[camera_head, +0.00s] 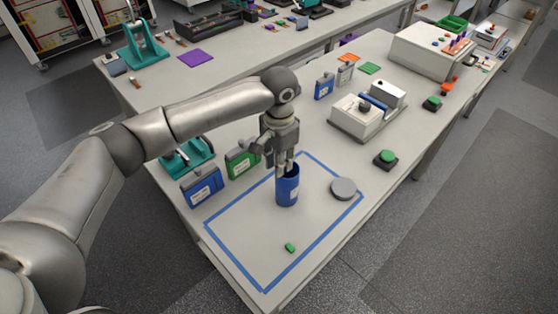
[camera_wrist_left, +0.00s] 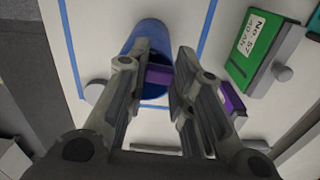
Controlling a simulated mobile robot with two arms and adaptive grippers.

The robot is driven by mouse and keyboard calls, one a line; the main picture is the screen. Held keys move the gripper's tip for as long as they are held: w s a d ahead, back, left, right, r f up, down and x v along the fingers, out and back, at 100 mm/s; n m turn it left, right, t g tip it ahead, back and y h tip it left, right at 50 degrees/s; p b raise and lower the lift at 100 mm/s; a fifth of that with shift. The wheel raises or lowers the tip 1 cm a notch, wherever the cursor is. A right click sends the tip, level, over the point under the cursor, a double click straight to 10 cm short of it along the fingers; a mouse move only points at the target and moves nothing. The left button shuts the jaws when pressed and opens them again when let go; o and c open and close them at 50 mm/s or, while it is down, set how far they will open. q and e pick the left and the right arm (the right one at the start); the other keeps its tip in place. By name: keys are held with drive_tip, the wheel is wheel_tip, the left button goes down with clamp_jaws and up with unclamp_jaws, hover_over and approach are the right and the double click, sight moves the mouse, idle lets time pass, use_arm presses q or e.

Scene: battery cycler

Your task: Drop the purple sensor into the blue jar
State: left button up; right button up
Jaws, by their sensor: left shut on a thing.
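The blue jar (camera_head: 288,188) stands upright and open inside the blue tape outline on the table. My left gripper (camera_head: 285,167) points down at the jar's mouth. In the left wrist view the purple sensor (camera_wrist_left: 158,74) sits between the fingertips of my left gripper (camera_wrist_left: 154,76), which is shut on it. The sensor lies over the opening of the jar (camera_wrist_left: 148,40); how deep it is cannot be told. The sensor is hidden in the head view. My right gripper is not in view.
A grey round lid (camera_head: 343,188) lies right of the jar, and a small green piece (camera_head: 290,248) lies in front. A green case (camera_head: 242,160) and a blue case (camera_head: 202,186) stand to the left. A white device (camera_head: 355,118) stands behind. The outline's front is mostly clear.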

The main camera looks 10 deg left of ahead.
use_arm(q)
drive_tip(key=o, duration=0.8)
drive_tip(key=shift+c, duration=0.2)
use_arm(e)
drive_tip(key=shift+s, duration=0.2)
use_arm(q)
drive_tip(key=shift+r, duration=0.1)
wheel_tip(320, 180, up, 12)
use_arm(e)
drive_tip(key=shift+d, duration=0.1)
